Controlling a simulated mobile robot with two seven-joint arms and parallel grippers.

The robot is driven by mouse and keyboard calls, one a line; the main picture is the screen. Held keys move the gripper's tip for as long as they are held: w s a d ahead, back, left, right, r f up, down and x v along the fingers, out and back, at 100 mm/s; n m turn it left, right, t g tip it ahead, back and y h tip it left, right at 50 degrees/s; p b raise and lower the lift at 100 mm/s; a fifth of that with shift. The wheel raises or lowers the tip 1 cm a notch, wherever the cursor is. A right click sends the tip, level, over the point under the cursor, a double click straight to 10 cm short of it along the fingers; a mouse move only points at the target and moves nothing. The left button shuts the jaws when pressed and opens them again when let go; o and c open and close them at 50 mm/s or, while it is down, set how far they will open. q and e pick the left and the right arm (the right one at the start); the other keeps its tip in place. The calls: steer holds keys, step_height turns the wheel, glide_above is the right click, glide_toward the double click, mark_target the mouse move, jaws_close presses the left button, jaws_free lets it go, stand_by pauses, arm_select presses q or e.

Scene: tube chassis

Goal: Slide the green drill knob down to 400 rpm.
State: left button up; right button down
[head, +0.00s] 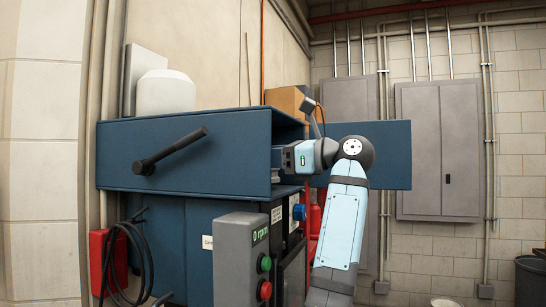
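A grey control box (235,262) stands at the lower middle of the head view. Its side face carries a green display (260,234) reading "0 rpm". Below the display is a round green knob (264,264), with a round red knob (265,290) under it. My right arm rises from the bottom right of centre and bends left. Its gripper (279,161) is at the open side of the blue cabinet, above and apart from the green knob. Its fingertips are hidden or too small to tell open from shut. My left gripper is not in view.
The blue cabinet (185,150) with a dark handle (170,152) fills the left middle. A blue panel (390,150) extends behind my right arm. A blue knob (299,212) sits behind the control box. A red box (108,265) with black cable hangs at left.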

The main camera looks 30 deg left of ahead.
mark_target(273, 194)
arm_select(q)
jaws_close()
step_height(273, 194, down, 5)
steer(key=b, duration=0.3)
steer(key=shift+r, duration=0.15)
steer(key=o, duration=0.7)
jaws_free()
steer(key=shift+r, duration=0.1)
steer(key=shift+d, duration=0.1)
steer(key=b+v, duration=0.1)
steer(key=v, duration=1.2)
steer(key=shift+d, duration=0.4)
